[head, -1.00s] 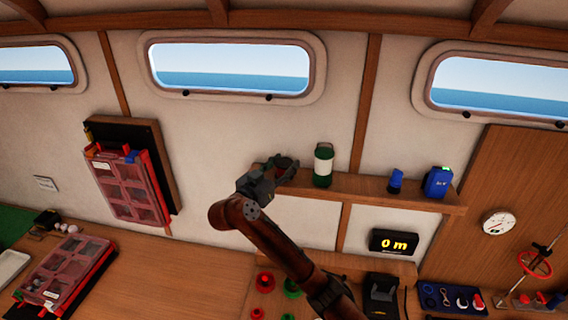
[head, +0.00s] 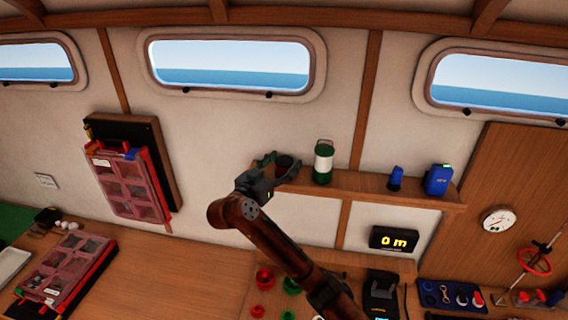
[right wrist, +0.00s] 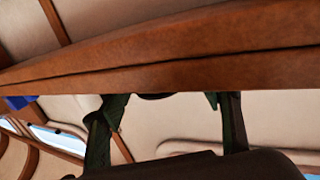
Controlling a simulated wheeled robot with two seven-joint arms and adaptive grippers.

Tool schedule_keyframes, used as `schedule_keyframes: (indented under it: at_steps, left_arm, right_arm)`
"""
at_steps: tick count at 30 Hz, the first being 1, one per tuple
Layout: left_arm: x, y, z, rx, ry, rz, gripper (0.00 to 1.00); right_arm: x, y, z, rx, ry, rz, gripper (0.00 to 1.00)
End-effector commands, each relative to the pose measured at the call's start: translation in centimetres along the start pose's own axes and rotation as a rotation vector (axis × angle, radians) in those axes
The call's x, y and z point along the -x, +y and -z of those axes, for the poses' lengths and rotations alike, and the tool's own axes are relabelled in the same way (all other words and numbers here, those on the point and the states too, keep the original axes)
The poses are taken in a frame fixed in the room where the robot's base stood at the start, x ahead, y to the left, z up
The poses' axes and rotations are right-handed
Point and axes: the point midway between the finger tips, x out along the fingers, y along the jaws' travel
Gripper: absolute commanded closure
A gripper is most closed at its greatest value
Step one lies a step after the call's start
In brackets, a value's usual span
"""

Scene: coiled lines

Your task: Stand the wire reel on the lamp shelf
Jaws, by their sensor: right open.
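The lamp shelf (head: 385,187) is a wooden board on the wall in the head view; a green and white lantern (head: 323,162) stands on it. A small dark round thing, which looks like the wire reel (head: 284,161), is at the shelf's left end, left of the lantern. My right gripper (head: 279,163) is open, its fingers spread on either side of the reel. In the right wrist view the open fingers (right wrist: 165,105) reach up to the shelf board's edge (right wrist: 160,62), and only a dark sliver shows between them. My left gripper is not in view.
A blue canister (head: 396,178) and a blue box (head: 438,180) stand at the shelf's right end. A depth display (head: 393,239) hangs below. Red compartment boxes are on the left wall and workbench. Red and green reels (head: 264,279) sit on the lower bench.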

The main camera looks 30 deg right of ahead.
Motion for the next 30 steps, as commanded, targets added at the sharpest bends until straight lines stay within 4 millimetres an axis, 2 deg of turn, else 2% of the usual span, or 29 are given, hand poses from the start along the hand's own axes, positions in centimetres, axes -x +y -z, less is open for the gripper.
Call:
schedule_keyframes:
  at_steps: [9,15,21,30]
  left_arm:
    - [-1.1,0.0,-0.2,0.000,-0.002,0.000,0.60]
    - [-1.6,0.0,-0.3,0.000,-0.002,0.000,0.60]
    - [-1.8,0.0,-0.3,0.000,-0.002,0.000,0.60]
    - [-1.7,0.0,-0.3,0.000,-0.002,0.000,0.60]
  right_arm:
    - [6.4,-0.2,-0.2,-0.003,-0.002,0.006,0.41]
    - [9.8,-0.1,-0.2,-0.001,-0.002,0.004,0.41]
    - [11.3,-0.1,-0.1,-0.001,-0.002,0.002,0.41]
    - [11.5,0.0,0.0,0.000,-0.001,0.001,0.41]
